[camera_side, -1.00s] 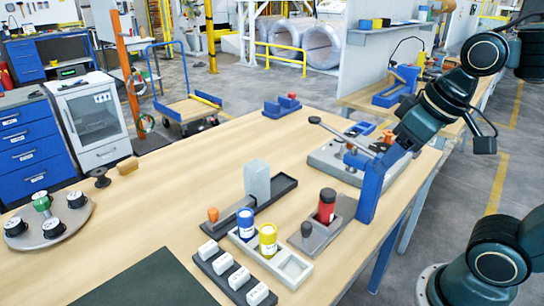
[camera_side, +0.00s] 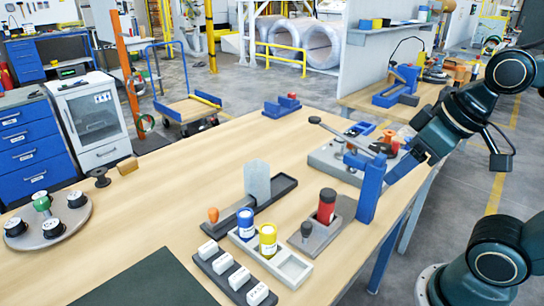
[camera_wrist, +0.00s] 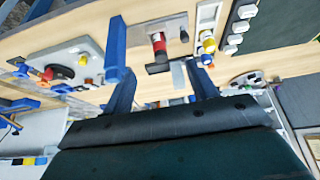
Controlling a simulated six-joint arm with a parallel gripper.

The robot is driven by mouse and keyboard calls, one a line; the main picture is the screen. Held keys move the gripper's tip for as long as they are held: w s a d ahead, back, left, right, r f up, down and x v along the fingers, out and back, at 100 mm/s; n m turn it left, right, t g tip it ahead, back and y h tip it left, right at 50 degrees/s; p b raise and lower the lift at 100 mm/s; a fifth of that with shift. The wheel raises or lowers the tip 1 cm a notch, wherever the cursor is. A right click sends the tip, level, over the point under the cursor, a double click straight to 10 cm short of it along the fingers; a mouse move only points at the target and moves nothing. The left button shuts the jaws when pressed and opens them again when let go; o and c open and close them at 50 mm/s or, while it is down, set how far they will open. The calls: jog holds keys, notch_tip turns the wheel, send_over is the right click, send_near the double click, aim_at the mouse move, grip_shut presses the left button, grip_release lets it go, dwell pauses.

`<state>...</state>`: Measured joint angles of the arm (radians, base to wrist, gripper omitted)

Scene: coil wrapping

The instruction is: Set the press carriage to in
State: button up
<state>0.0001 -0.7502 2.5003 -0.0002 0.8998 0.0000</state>
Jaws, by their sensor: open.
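Nothing in view is plainly marked as the press carriage. A grey base plate (camera_side: 318,240) bears an upright red cylinder (camera_side: 327,205) with a dark top and a dark knob (camera_side: 306,229) at its near end.
A pale tray (camera_side: 290,267) holds a blue can (camera_side: 245,223) and a yellow can (camera_side: 268,240). A dark rack (camera_side: 222,270) with several white blocks lies beside it. A grey device plate (camera_side: 330,157) stands behind. The left middle of the table is clear.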

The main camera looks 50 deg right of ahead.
dwell(0.4)
jog(key=shift+c, duration=1.4)
jog(key=n+g, duration=0.6)
jog(key=n, duration=1.2)
send_over(307, 224)
notch_tip(307, 224, down, 6)
jog(key=r, duration=0.1)
jog(key=shift+f, duration=0.25)
notch_tip(307, 224, down, 14)
jog(key=shift+r, duration=0.1)
